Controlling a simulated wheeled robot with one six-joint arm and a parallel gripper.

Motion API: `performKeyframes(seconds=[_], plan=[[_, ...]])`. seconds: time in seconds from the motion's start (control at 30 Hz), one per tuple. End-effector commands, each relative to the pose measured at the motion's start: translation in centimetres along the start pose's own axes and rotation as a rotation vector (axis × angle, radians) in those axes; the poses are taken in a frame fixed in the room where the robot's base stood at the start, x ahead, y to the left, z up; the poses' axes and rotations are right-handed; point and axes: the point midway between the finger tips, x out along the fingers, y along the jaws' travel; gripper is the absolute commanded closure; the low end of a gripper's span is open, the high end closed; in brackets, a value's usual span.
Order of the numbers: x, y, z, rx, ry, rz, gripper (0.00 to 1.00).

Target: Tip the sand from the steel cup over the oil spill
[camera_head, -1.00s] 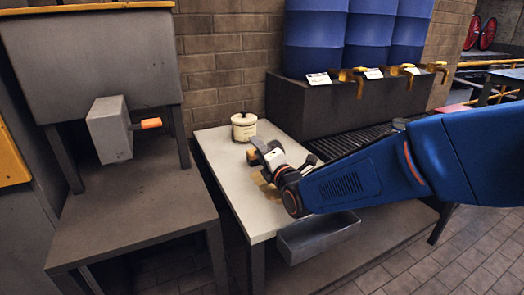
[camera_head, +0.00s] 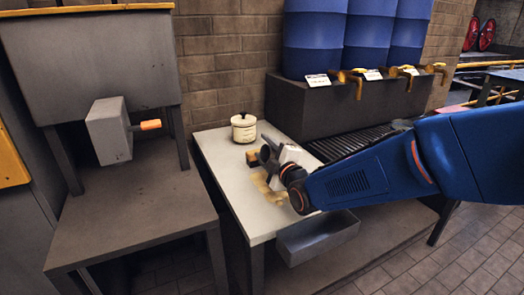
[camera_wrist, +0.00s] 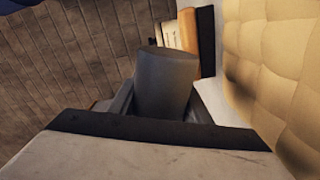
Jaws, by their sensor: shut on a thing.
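My gripper (camera_head: 270,158) is shut on the grey steel cup (camera_wrist: 165,82), low over the pale bench. The cup fills the space between the fingers in the wrist view. In the head view the cup (camera_head: 267,153) shows as a small dark cylinder, tilted. Its inside is hidden, so I cannot tell how much sand it holds. A yellow-brown patch (camera_head: 263,183) lies on the bench just below and in front of my gripper, partly covered by my wrist. I cannot tell how much of it is oil and how much sand.
A cream lidded pot (camera_head: 243,128) stands behind my gripper. The bench (camera_head: 225,165) is clear along its left side. Blue drums (camera_head: 315,40) with yellow taps stand behind on a dark stand. A grey tray (camera_head: 315,237) hangs at the bench's front edge.

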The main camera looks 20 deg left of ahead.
Motion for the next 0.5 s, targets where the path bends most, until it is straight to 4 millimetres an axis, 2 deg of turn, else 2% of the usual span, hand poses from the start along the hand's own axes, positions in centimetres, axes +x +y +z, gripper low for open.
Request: performKeyframes(seconds=[0.5], plan=[[0.0,1.9,-0.5,0.454,0.001,0.001,0.91]])
